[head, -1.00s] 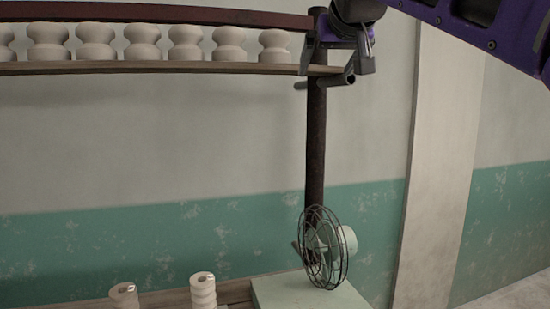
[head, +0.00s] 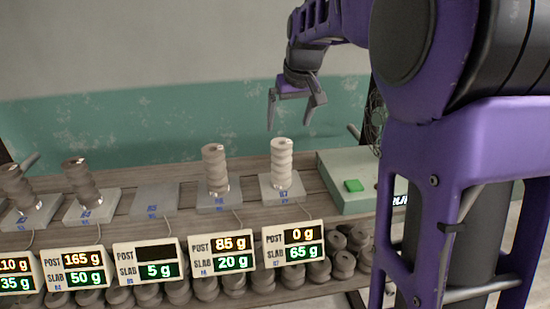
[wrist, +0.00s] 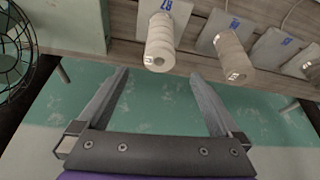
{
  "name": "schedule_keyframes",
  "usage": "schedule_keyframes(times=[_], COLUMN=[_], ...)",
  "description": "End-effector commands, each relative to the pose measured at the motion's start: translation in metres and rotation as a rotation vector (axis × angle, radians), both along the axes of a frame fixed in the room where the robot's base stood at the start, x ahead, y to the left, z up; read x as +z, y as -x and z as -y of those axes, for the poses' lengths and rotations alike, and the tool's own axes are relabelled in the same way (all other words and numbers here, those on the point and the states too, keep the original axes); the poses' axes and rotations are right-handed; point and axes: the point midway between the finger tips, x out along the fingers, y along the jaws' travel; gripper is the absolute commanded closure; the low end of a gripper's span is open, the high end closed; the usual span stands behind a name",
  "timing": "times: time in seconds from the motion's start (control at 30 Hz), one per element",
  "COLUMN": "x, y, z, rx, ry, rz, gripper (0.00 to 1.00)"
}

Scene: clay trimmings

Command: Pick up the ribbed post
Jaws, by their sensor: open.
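Several ribbed posts stand upright on slabs along the bench. The rightmost one in the head view is pale (head: 281,160), on a grey slab (head: 293,191). To its left is a darker ribbed post (head: 215,168) on its own slab (head: 219,207). My gripper (head: 286,128) hangs open and empty just above the pale post. In the wrist view, the nearest post (wrist: 160,45) shows beyond and between my open fingertips (wrist: 160,75), apart from both. Its top faces the camera.
Displays line the front; the rightmost (head: 293,244) reads post 0 g, slab 65 g. A pale green box (head: 335,165) with a green button (head: 353,186) is on the right. A caged fan (wrist: 14,50) stands nearby.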

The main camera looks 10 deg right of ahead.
Motion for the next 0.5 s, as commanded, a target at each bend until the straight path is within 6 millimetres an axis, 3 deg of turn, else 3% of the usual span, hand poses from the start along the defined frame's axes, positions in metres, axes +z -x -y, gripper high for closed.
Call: schedule_keyframes(times=[0.3, 0.5], x=[-0.067, -0.097], y=[-0.026, -0.039], z=[-0.004, -0.005], rx=[0.001, 0.001], ry=[0.001, 0.002], rz=[-0.006, -0.004], gripper=[0.0, 0.0])
